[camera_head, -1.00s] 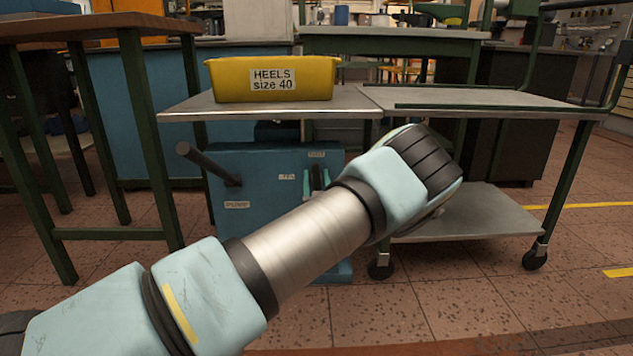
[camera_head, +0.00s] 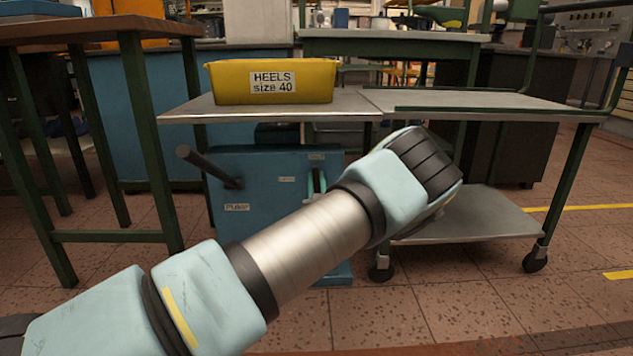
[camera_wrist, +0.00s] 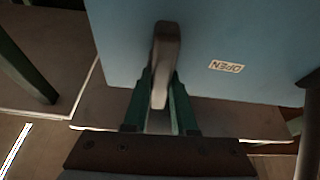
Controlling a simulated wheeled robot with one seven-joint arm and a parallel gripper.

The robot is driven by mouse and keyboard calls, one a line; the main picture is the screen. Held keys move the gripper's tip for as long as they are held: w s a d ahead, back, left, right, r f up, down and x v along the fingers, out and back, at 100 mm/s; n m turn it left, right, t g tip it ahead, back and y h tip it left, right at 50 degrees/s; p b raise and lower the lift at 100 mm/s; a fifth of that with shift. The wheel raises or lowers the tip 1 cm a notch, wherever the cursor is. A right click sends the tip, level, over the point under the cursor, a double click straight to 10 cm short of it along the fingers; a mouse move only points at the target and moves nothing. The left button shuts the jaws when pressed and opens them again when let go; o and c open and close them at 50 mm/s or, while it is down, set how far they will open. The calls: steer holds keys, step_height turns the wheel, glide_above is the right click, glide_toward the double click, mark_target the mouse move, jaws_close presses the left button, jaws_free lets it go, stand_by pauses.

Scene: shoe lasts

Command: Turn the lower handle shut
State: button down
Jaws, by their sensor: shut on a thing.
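A grey lever handle (camera_wrist: 165,50) stands out from the blue face of the machine (camera_wrist: 205,30) in the wrist view. My gripper (camera_wrist: 160,95) has its two dark green fingers on either side of this handle and is shut on it. A small label reading OPEN (camera_wrist: 226,66), upside down in this view, is on the blue face to the right of the handle. In the head view the blue machine (camera_head: 265,180) stands under the left part of the metal table. My arm and wrist cover its lower right part there, and the held handle cannot be made out.
A black bar (camera_head: 210,168) sticks out of the machine's left side. A yellow bin (camera_head: 225,82) labelled HEELS size 40 sits on the metal tabletop (camera_head: 350,104). A low shelf (camera_head: 480,218) on a wheeled frame is right of my wrist. A wooden-topped table (camera_head: 90,26) stands at left.

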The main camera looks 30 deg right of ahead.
steer(key=shift+m+h+p, duration=0.3)
steer(key=shift+m+p, duration=0.2)
steer(key=shift+m, duration=0.2)
steer(key=c, duration=0.7)
jaws_free()
steer(key=shift+s, duration=0.1)
steer(key=p+v, duration=0.3)
steer(key=v, duration=0.7)
steer(key=shift+s+a+f, duration=0.15)
steer(key=shift+s+a, duration=0.05)
steer(key=shift+s, duration=0.1)
